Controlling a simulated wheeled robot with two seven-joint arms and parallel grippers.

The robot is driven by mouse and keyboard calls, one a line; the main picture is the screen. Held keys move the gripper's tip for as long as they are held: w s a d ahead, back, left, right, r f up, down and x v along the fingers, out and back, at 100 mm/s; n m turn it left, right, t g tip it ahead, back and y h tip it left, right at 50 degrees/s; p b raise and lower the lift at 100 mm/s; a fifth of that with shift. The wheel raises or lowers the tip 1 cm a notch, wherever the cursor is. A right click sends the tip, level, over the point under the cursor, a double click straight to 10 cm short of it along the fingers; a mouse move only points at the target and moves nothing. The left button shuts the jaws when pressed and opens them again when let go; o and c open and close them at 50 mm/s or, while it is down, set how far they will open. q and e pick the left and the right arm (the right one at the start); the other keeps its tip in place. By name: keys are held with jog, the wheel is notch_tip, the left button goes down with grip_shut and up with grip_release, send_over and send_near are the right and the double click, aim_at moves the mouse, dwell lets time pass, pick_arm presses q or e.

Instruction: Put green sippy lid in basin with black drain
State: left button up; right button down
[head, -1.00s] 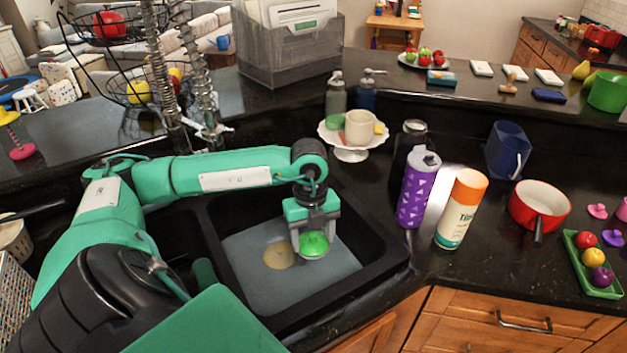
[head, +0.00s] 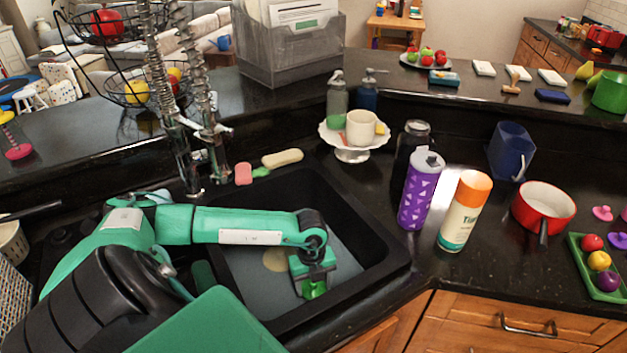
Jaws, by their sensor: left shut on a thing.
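The green sippy lid (head: 315,291) is held at the tips of my left gripper (head: 314,283), which is shut on it. Lid and gripper are over the right basin (head: 345,257), close to its front wall. I cannot tell the lid's height above the basin floor. This basin has a grey floor and a tan, round drain (head: 275,260), partly covered by my arm. The left basin is mostly hidden behind my left arm, and no black drain shows. My right gripper is not in view.
A purple tumbler (head: 420,189), an orange-capped bottle (head: 463,212) and a red pot (head: 543,207) stand right of the sink. A pink sponge (head: 243,174) and the spring faucet (head: 188,150) are behind it. A white cake stand (head: 353,150) stands at the back.

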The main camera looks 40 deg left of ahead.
aim_at(313, 292)
pick_arm(q)
notch_tip(313, 292, down, 4)
jog(key=shift+f, duration=0.45)
jog(key=shift+f, duration=0.1)
jog(key=o, duration=1)
